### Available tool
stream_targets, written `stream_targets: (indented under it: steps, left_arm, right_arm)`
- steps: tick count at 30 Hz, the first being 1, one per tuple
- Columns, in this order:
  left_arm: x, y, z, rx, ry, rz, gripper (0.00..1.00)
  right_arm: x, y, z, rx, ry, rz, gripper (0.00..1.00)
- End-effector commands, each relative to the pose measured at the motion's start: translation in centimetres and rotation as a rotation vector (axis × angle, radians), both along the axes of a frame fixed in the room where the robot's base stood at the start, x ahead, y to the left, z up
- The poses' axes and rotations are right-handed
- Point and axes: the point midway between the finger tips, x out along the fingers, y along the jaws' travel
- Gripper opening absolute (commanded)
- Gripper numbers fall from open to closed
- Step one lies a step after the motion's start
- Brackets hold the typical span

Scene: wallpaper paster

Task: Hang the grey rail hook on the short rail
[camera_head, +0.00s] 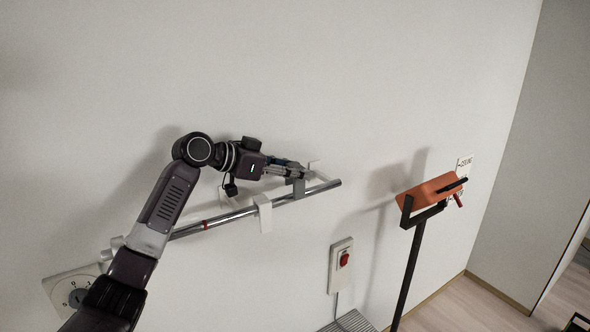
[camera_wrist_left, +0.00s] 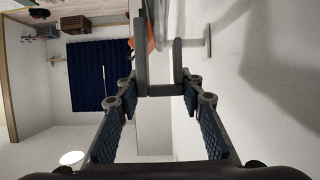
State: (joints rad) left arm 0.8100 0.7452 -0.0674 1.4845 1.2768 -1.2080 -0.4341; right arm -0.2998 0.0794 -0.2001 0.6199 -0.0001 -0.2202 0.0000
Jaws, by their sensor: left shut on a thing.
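The grey rail hook (camera_head: 299,187) is at the tip of my left gripper (camera_head: 290,172) in the head view, over the right part of the metal rail (camera_head: 232,217). The hook overlaps the rail there; I cannot tell whether it rests on it or is just in front. In the left wrist view, the grey hook (camera_wrist_left: 160,89) shows as a U shape between the fingertips of my left gripper (camera_wrist_left: 165,98), which is shut on it. The rail runs along the wall, with a red band left of its middle. My right gripper is not in view.
A white hook (camera_head: 264,213) hangs on the rail left of the grey one. A wall switch (camera_head: 341,266) with a red button is below right. An orange-topped device (camera_head: 430,193) on a dark post stands farther right. A white dial plate (camera_head: 72,290) is at lower left.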

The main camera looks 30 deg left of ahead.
Motion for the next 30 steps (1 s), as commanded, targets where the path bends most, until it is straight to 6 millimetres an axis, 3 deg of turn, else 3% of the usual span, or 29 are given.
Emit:
stream_targets:
  steps: [30]
  left_arm:
    - [0.0, 0.0, -1.8, 0.0, -0.001, 0.0, 0.2]
  right_arm:
    - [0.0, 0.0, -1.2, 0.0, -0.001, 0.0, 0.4]
